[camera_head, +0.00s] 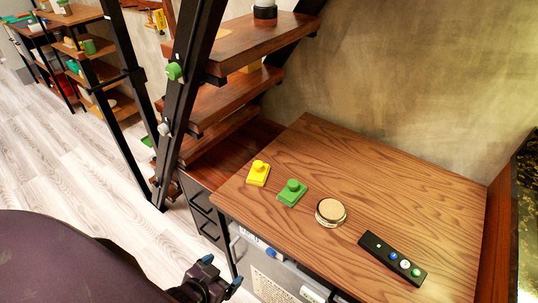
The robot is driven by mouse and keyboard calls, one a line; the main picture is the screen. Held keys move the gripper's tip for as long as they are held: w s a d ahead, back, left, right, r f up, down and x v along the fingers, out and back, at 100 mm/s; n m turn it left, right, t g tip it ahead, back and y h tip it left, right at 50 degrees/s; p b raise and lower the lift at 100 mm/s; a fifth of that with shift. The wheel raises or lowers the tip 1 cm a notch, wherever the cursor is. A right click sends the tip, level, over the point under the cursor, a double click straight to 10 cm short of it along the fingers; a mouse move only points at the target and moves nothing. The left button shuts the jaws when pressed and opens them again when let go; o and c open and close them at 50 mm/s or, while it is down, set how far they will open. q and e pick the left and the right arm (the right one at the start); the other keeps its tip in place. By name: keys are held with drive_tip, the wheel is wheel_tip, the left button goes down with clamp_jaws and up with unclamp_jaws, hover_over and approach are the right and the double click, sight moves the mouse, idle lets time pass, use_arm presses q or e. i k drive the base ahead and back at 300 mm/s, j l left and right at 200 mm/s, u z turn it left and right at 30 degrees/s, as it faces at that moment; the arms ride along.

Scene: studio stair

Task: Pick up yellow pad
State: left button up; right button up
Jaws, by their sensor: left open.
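The yellow pad (258,173) lies on the wooden tabletop (330,160), near its left edge. It is a small square base with a round knob on top. My left gripper (221,271) is at the bottom of the view, in front of the table's front edge and well short of the yellow pad. My right gripper is not in view.
A similar green pad (291,192) lies close to the right of the yellow pad. A round metallic disc (330,212) and a black strip with coloured buttons (392,258) lie farther right. Wooden stair treads with a black frame (186,100) rise at the left. The tabletop's back is clear.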

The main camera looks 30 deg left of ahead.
sight(259, 173)
drive_tip(key=j+u, duration=0.15)
drive_tip(key=u, duration=0.3)
drive_tip(key=j+u, duration=0.2)
drive_tip(key=u, duration=0.3)
drive_tip(key=j+u, duration=0.2)
drive_tip(key=u, duration=0.25)
